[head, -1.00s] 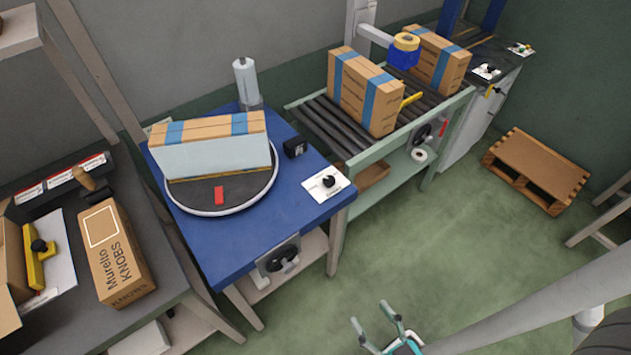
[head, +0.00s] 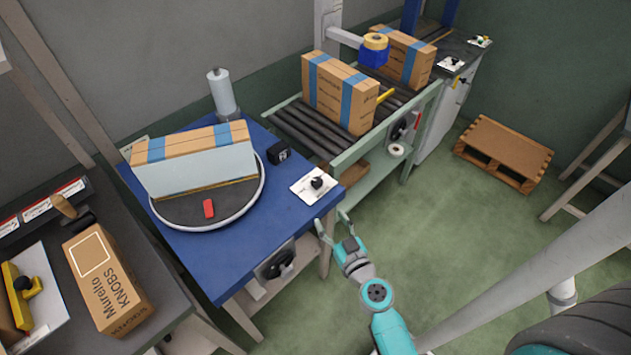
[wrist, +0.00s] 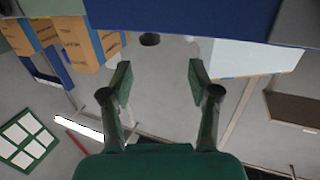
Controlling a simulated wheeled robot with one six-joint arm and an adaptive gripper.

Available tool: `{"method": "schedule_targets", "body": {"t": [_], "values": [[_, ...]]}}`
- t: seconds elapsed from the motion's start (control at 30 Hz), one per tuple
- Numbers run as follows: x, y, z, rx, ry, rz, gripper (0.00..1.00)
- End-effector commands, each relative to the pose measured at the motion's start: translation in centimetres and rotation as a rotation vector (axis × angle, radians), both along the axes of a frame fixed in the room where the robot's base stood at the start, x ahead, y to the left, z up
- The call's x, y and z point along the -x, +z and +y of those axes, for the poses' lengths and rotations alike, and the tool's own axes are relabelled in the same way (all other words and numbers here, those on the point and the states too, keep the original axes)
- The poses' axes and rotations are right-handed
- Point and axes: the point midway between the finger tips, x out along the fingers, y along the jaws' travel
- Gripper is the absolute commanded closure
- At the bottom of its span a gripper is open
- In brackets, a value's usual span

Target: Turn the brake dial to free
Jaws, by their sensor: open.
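A black dial (head: 317,183) sits on a white plate (head: 305,191) at the near right corner of the blue table (head: 230,262) in the head view. The plate's lettering is too small to read. A second black knob (head: 278,262) is on a grey panel at the table's front. I cannot tell for certain which is the brake dial. My gripper (head: 332,221) is open and empty, just off the table's right corner, apart from both knobs. In the wrist view my open gripper (wrist: 160,76) has nothing between its fingers. The blue table (wrist: 190,15) edge crosses the top, with a dark round thing (wrist: 149,39) below.
A small black box (head: 278,153) stands behind the plate. A roller conveyor (head: 305,135) with taped cartons lies behind right. Open floor stretches right to a pallet (head: 502,150).

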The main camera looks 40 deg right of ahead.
Motion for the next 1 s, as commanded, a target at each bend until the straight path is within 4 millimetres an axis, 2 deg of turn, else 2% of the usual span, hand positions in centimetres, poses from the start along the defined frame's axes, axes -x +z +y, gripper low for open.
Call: {"method": "schedule_targets", "body": {"t": [0.03, 0.17, 0.43, 0.8, 1.0], "values": [[-0.9, 0.4, -1.0, 0.007, -0.006, -0.017, 0.39], [-2.1, 1.0, -2.3, 0.019, -0.012, -0.039, 0.39], [-4.1, 1.2, -3.2, 0.024, -0.011, -0.044, 0.39], [-9.8, 1.2, -5.2, 0.024, -0.012, -0.044, 0.39], [-11.7, 1.1, -5.9, 0.022, -0.012, -0.043, 0.39]]}}
